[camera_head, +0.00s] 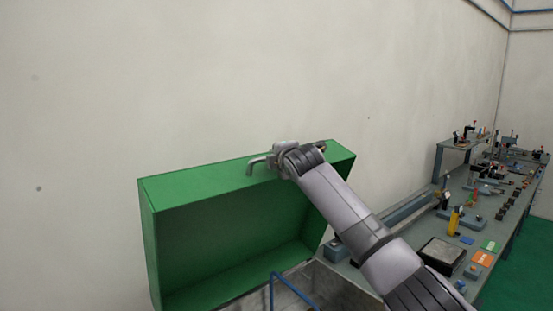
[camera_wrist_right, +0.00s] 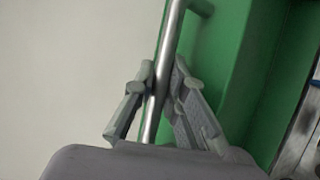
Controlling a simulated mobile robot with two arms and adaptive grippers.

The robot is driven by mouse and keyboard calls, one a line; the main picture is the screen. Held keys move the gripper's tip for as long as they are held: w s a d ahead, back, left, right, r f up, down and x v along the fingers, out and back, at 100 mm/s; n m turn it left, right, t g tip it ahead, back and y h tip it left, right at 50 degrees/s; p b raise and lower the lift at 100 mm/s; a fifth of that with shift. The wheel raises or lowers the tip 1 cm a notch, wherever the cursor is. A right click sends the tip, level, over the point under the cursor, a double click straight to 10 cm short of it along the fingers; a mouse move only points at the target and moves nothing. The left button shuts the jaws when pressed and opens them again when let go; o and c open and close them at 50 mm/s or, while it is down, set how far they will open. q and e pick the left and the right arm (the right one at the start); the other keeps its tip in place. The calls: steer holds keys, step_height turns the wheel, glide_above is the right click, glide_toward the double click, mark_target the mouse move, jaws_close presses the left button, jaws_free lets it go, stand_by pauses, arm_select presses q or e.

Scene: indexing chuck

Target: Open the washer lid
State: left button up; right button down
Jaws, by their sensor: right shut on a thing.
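The washer lid (camera_head: 230,239) is a green box-shaped cover. In the head view it stands tilted up and open, its hollow inside facing me. A metal bar handle (camera_head: 258,164) runs along its upper edge. My right gripper (camera_head: 275,160) is at that edge, shut on the handle. In the right wrist view the handle (camera_wrist_right: 168,55) passes between the two fingers of my right gripper (camera_wrist_right: 160,88), with the green lid (camera_wrist_right: 222,50) just behind. The washer's grey basin (camera_head: 325,285) shows below the lid, partly hidden by my right arm. My left gripper is not in view.
A blue bent tube (camera_head: 290,278) rises at the basin's front. To the right, a long grey workbench (camera_head: 490,222) carries several tools, a dark square plate (camera_head: 443,255) and coloured blocks. A plain wall (camera_head: 200,80) stands behind the lid.

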steer(key=shift+a+r, duration=0.1)
steer(key=shift+r, duration=0.05)
steer(key=c, duration=1.9)
jaws_free()
steer(key=shift+c, duration=0.2)
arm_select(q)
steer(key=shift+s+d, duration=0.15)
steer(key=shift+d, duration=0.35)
arm_select(e)
steer(key=shift+o, duration=0.2)
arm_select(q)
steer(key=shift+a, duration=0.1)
arm_select(e)
steer(key=v, duration=1.2)
